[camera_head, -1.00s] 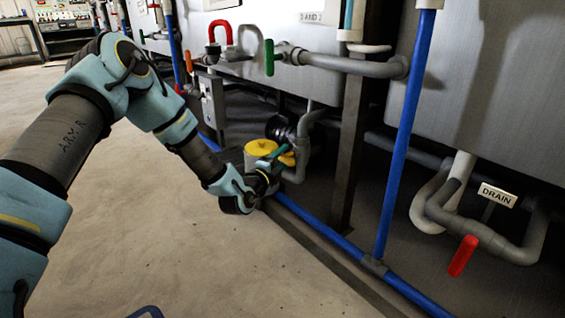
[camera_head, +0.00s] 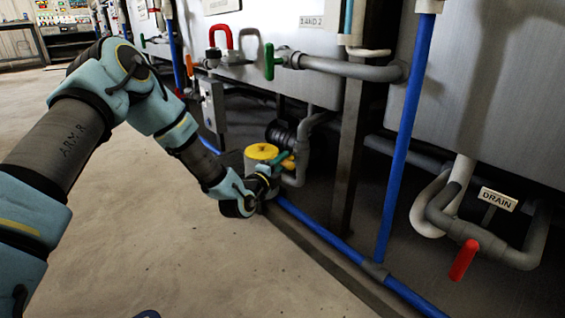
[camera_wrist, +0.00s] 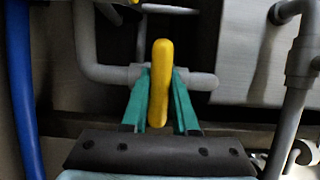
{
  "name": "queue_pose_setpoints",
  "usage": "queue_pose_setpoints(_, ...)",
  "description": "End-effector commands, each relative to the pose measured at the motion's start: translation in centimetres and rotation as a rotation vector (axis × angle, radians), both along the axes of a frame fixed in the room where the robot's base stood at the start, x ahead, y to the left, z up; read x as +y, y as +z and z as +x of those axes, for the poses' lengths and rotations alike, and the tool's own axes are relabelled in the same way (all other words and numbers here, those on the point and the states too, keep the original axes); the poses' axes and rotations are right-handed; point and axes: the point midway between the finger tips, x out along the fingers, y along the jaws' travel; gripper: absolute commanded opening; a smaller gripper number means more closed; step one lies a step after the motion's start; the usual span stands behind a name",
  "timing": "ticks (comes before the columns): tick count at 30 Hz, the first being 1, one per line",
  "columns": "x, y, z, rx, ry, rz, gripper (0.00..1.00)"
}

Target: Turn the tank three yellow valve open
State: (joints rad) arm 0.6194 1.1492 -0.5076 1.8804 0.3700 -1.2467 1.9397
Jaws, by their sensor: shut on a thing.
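The yellow valve handle (camera_wrist: 160,85) stands upright in the middle of the wrist view, in front of a grey horizontal pipe (camera_wrist: 205,80). My gripper (camera_wrist: 160,88) has its two green fingers on either side of the handle, shut on it. In the head view, my gripper (camera_head: 279,160) is low beside the tanks, and the yellow handle (camera_head: 289,163) shows just past the green fingers.
A yellow-topped round unit (camera_head: 261,151) stands close behind my gripper. A blue pipe (camera_head: 320,229) runs along the floor edge, and another blue pipe (camera_head: 404,140) rises at right. A red drain handle (camera_head: 463,258) hangs at lower right. The floor at left is clear.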

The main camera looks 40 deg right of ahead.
Motion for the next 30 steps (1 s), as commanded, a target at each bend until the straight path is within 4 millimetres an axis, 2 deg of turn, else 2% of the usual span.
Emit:
queue_pose_setpoints(8, 0.00, 0.12, -0.05, 0.021, -0.001, 0.002, 0.00)
queue_pose_setpoints(14, -0.02, 0.42, -0.08, 0.105, -0.001, 0.008, 0.00)
queue_pose_setpoints(30, 0.01, 0.55, 0.01, 0.582, 0.001, 0.036, 0.00)
